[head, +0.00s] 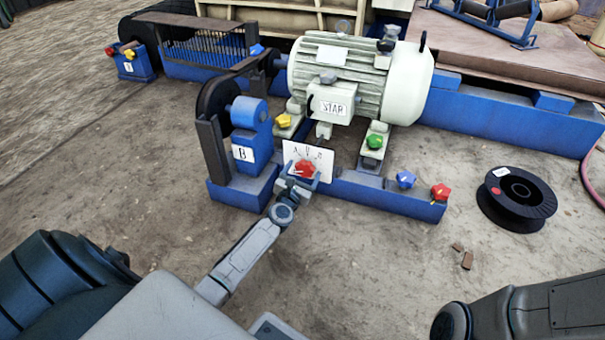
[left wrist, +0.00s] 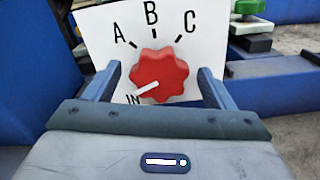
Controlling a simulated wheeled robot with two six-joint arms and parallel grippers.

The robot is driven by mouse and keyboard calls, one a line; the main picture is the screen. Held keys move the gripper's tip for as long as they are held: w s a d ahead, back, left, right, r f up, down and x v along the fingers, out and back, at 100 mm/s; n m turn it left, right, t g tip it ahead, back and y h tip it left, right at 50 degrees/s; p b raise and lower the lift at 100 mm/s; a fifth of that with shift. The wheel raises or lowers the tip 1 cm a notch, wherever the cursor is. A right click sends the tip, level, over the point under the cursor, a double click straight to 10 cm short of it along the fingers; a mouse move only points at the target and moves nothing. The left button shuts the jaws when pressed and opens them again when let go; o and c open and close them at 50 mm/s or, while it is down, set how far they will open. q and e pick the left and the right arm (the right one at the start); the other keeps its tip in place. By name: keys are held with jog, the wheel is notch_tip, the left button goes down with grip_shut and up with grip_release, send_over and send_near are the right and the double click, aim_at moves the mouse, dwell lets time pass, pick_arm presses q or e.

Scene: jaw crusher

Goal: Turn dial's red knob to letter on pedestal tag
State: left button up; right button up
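The dial is a white plate (head: 320,153) with a red knob (head: 305,168) on the blue base. In the left wrist view the plate (left wrist: 98,25) reads A, B, C and, at lower left, IN. The red knob (left wrist: 160,72) has its white pointer aimed lower left, at IN. My left gripper (head: 303,180) is at the dial. Its two fingers stand open on either side of the knob, with a gap on each side. The pedestal tag (head: 243,153) on the blue pedestal (head: 249,113) reads B. My right gripper is outside the views.
The cream motor (head: 345,75) stands behind the dial. Yellow (head: 284,121), green (head: 374,142), blue (head: 405,179) and another red knob (head: 440,192) are nearby. A black spool (head: 516,198) and small brown pieces (head: 467,260) lie on the floor at right. The floor in front is mostly clear.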

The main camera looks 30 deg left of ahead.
pick_arm(q)
jog(key=c, duration=0.9)
jog(key=shift+c, duration=0.2)
jog(key=shift+m, duration=0.3)
jog(key=m+p, duration=0.1)
jog(key=m, duration=0.3)
jog(key=shift+d+p, duration=0.15)
jog(key=shift+p, duration=0.15)
jog(key=m+p, duration=0.1)
jog(key=m, duration=0.4)
jog(key=shift+d+f+m+p, duration=0.15)
jog(key=shift+m+p, duration=0.2)
jog(key=shift+m, duration=0.05)
jog(key=m+p, duration=0.1)
jog(key=m, duration=0.2)
jog(key=shift+f+m, duration=0.1)
jog(key=shift+m, duration=0.2)
jog(key=m+p, duration=0.2)
jog(key=m, duration=0.1)
jog(key=shift+f+m, duration=0.1)
jog(key=shift+m, duration=0.2)
jog(key=shift+f+m+p, duration=0.15)
jog(key=shift+m+p, duration=0.45)
jog(key=shift+m, duration=0.55)
jog(key=shift+f+m+p, duration=0.1)
jog(key=shift+m+p, duration=0.45)
jog(key=shift+m, duration=0.6)
